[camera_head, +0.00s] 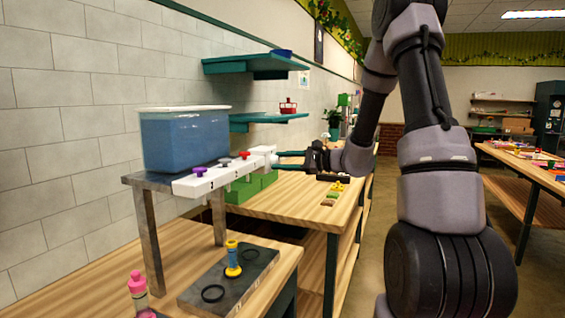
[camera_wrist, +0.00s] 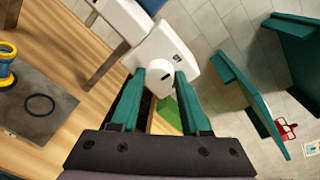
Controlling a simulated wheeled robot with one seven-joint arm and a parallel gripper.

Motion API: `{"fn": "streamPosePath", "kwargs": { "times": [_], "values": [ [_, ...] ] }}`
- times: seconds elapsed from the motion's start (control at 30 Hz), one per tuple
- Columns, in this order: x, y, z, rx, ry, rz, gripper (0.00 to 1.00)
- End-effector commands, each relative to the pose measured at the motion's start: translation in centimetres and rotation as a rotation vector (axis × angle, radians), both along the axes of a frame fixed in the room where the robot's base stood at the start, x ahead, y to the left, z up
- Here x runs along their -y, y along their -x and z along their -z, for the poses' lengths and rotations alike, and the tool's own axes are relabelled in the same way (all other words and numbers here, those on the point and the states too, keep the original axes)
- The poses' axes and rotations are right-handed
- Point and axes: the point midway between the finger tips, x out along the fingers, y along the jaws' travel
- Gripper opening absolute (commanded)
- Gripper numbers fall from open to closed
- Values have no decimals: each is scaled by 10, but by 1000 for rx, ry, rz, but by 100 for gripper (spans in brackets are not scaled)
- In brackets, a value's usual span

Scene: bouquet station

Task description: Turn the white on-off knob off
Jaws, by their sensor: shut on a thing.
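In the head view my gripper (camera_head: 277,161) reaches in from the right to the panel's right end. There the knob is too small and covered to make out its mark.
The white panel (camera_head: 215,181) carries purple, blue-grey and red knobs. A tank of blue liquid (camera_head: 186,143) stands behind it on a metal stand. Teal shelves (camera_head: 256,63) are on the wall. Green crates (camera_head: 237,193) stand below. A dark pad (camera_head: 192,298) holds a yellow-blue item (camera_head: 233,260).

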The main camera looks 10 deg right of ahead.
Motion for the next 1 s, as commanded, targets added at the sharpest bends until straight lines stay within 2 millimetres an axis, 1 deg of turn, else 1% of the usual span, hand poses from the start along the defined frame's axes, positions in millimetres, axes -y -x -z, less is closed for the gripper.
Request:
{"fn": "streamPosePath", "kwargs": {
  "times": [0.23, 0.67, 0.7, 0.77, 1.0],
  "values": [
    [0, 1, 1, 43, 34, -1, 0],
    [0, 1, 1, 49, 38, 0, 0],
    [0, 1, 1, 49, 38, 0, 53],
    [0, 1, 1, 49, 38, 0, 76],
    [0, 0, 1, 49, 37, 0, 76]
  ]
}}
